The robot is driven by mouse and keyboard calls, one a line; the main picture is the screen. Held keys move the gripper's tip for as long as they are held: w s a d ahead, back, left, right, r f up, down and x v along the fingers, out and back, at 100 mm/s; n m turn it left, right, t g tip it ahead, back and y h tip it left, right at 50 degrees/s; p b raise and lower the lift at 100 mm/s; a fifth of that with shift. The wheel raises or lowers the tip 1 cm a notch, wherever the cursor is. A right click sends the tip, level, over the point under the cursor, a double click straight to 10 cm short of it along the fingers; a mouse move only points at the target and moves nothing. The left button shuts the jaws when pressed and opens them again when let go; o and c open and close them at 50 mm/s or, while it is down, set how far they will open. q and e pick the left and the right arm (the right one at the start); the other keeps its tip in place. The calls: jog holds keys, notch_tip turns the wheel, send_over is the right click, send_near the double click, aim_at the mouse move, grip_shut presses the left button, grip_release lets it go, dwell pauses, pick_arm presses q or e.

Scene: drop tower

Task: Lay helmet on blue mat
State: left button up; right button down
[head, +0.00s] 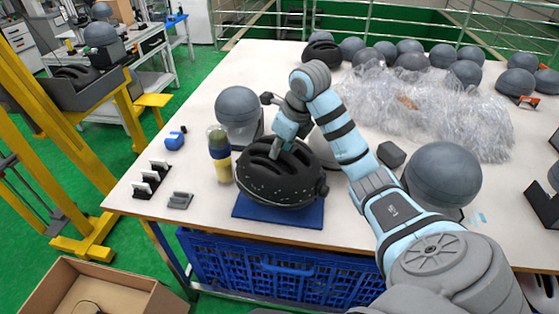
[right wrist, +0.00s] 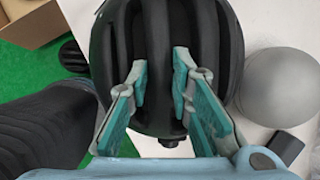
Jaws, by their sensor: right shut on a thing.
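The black vented helmet (head: 282,182) is at the front of the white table, over the blue mat (head: 262,212). The mat shows along the helmet's front and sides; the rest is hidden beneath it. I cannot tell whether the helmet touches the mat. My right gripper (head: 281,148) comes down on the helmet's top and is shut on it. In the right wrist view, the two teal-padded fingers (right wrist: 163,80) straddle a rib of the helmet (right wrist: 165,50), with their tips in its vents. My left gripper is not in view.
A bottle with a yellow base (head: 220,165) and a grey headform (head: 238,108) stand left of the helmet. Another grey headform (head: 442,173) is at right. Clear plastic wrap (head: 420,105) covers the back. A blue crate (head: 280,268) sits below the table's front edge.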

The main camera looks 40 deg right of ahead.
aim_at(281, 160)
jog(key=shift+f+p, duration=0.35)
jog(key=shift+f, duration=0.45)
notch_tip(281, 160, down, 4)
jog(key=c, duration=1.4)
grip_release()
jog(key=shift+c, duration=0.2)
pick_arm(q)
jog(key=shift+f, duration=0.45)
pick_arm(e)
jog(key=shift+r, duration=0.1)
jog(key=v, duration=0.6)
jog(key=shift+s+r+p, duration=0.1)
jog(key=shift+r+p, duration=0.2)
jog(key=shift+p, duration=0.05)
pick_arm(q)
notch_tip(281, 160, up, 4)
jog(key=p, duration=0.3)
pick_arm(e)
jog(key=v, duration=0.5)
jog(key=shift+s+a+r, duration=0.1)
jog(key=shift+s+r, duration=0.05)
